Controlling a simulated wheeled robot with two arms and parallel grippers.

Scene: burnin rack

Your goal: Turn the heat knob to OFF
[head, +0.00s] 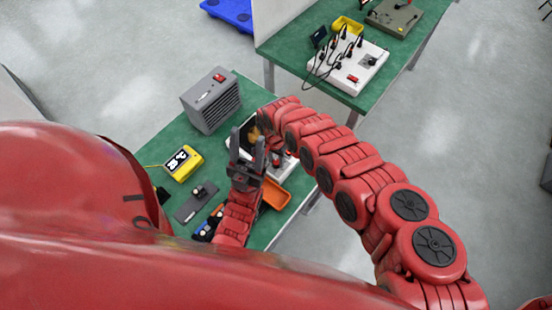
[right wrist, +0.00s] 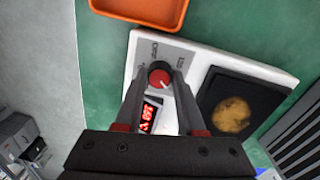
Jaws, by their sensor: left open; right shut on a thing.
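The heat knob (right wrist: 160,76) is a red-topped dial on a white hot-plate unit (right wrist: 193,65) in the right wrist view. Its printed labels look like OFF and LO; I cannot surely tell which mark it points to. A red digital display (right wrist: 148,116) is lit beside it. My right gripper (right wrist: 159,84) is shut on the knob, one finger on each side. In the head view, the right arm and gripper partly hide the unit. My left gripper (head: 249,148) is open and empty above the green bench, in front of the unit.
A black plate (right wrist: 211,104) with a brownish patch lies beside the knob. An orange tray (head: 273,193) is close by. A grey heater-like box (head: 211,103), a yellow meter (head: 183,163) and a second green bench (head: 425,48) with wired gear surround the area.

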